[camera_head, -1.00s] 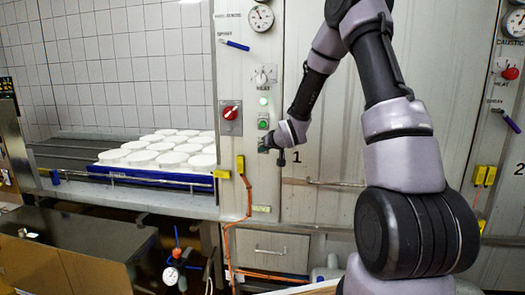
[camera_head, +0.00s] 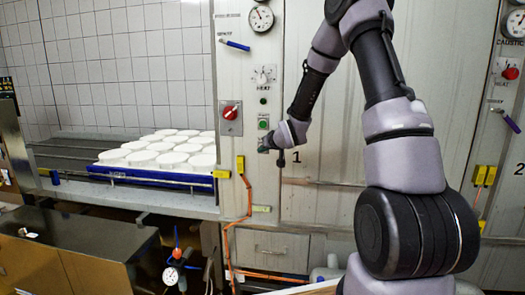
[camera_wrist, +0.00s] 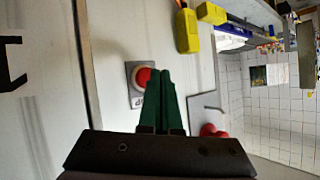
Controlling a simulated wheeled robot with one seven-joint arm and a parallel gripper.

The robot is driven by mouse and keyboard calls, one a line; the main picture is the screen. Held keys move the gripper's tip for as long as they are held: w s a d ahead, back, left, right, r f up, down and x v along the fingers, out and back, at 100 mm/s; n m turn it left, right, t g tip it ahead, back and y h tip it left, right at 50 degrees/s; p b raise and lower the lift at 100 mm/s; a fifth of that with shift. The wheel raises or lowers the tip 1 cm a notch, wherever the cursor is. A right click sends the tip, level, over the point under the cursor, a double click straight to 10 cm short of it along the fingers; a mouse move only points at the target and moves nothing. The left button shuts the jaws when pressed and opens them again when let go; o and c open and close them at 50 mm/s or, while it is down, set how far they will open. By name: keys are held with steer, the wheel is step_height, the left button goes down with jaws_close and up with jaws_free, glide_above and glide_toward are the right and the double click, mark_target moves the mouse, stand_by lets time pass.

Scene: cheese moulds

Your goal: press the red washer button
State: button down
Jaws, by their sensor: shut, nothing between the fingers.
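The red washer button (camera_wrist: 143,77) sits on a small grey plate (camera_wrist: 136,98) on the metal panel in the wrist view. My gripper (camera_wrist: 161,72) has its two green fingers together with nothing between them. The fingertips overlap the right side of the button in the picture and hide part of it. In the head view my gripper (camera_head: 265,147) is at the panel, just below the green button (camera_head: 263,124), and covers the red button there. The indicator lamp (camera_head: 263,101) above is dark.
A red rotary switch (camera_head: 230,112) is on the panel to the left; its red knob also shows in the wrist view (camera_wrist: 213,131). Yellow blocks (camera_head: 240,164) and an orange cable (camera_head: 248,200) are lower. White moulds (camera_head: 165,150) stand on a blue tray (camera_head: 150,178).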

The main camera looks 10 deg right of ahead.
steer(key=shift+s+a, duration=0.1)
steer(key=shift+s, duration=0.15)
steer(key=s, duration=0.1)
steer(key=s+a, duration=0.1)
steer(key=s, duration=0.1)
steer(key=s+a, duration=0.1)
steer(key=shift+s, duration=0.3)
stand_by(0.7)
steer(key=s+d+r+m+g+h, duration=0.1)
steer(key=s+d+r, duration=0.2)
steer(key=s+r, duration=0.45)
steer(key=s+d+r+m+g+h, duration=0.1)
steer(key=s+d+r+h, duration=0.15)
steer(key=s+r, duration=0.5)
steer(key=s+r+m+g+y, duration=0.1)
steer(key=s+r, duration=0.1)
steer(key=s, duration=0.8)
steer(key=s+r+m+g+y, duration=0.1)
steer(key=s+r+g, duration=0.1)
steer(key=s, duration=0.8)
steer(key=shift+d+r+m, duration=0.25)
steer(key=shift+r+m, duration=0.05)
steer(key=shift+r, duration=0.5)
